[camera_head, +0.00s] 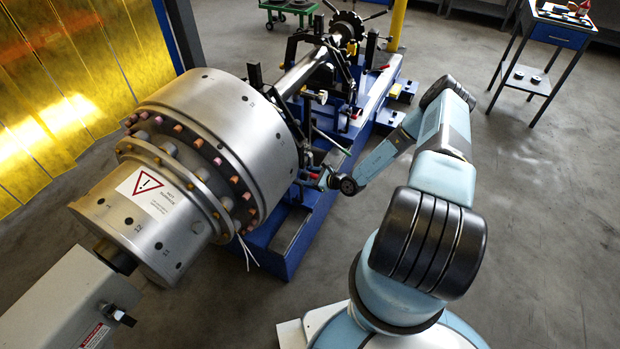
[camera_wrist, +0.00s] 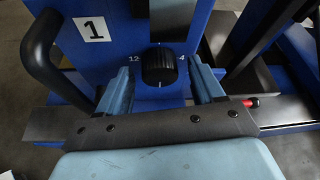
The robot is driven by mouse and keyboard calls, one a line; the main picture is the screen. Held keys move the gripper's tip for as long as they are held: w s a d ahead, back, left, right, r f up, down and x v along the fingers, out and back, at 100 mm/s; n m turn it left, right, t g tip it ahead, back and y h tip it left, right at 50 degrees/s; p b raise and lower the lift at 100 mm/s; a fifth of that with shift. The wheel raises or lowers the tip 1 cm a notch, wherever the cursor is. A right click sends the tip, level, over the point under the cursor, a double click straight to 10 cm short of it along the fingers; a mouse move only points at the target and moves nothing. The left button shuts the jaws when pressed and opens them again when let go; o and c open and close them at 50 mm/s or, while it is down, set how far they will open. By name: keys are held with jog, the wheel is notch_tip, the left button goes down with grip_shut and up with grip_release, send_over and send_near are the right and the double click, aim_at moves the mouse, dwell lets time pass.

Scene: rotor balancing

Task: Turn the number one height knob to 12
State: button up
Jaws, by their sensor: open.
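The black ribbed height knob (camera_wrist: 159,66) sits on a blue panel (camera_wrist: 110,62) in the wrist view. A white label with the number 1 (camera_wrist: 92,29) is on the panel to its upper left. A 12 is printed left of the knob and a 4 right of it. Which number the knob points to, I cannot tell. My gripper (camera_wrist: 159,75) is open, with one light-blue finger on each side of the knob and gaps visible beside it. In the head view my gripper (camera_head: 318,179) is small, at the blue stand beside the large metal rotor (camera_head: 215,115).
A black curved handle (camera_wrist: 42,50) stands left of the knob in the wrist view. A red-tipped rod (camera_wrist: 250,102) lies to the right. In the head view, the blue stand (camera_head: 290,250) carries the rotor shaft. Open floor lies to the right, with a small table (camera_head: 555,38) behind.

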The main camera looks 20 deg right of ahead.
jog(key=c, duration=1.1)
jog(key=shift+o, duration=0.2)
jog(key=shift+d+m, duration=0.1)
jog(key=shift+m, duration=0.2)
jog(key=m+g, duration=0.1)
jog(key=m+y, duration=0.1)
jog(key=shift+w+d+m+g+y, duration=0.1)
jog(key=shift+w+m+g+y, duration=0.05)
jog(key=shift+m+g+y, duration=0.2)
jog(key=m, duration=0.1)
jog(key=m+g+y, duration=0.1)
jog(key=m, duration=0.1)
jog(key=shift+w+d+f+g+y, duration=0.1)
jog(key=shift+g+y, duration=0.15)
jog(key=shift+w+d+f+m+g+y, duration=0.15)
jog(key=shift+m+y, duration=0.4)
jog(key=shift+m, duration=0.6)
jog(key=shift+s+m+g+y, duration=0.1)
jog(key=shift+m+y, duration=0.5)
jog(key=shift+m, duration=0.55)
jog(key=shift+w+d+f+m+g+y, duration=0.15)
jog(key=shift+m+y, duration=0.4)
jog(key=shift+m, duration=0.6)
jog(key=shift+a+r, duration=0.1)
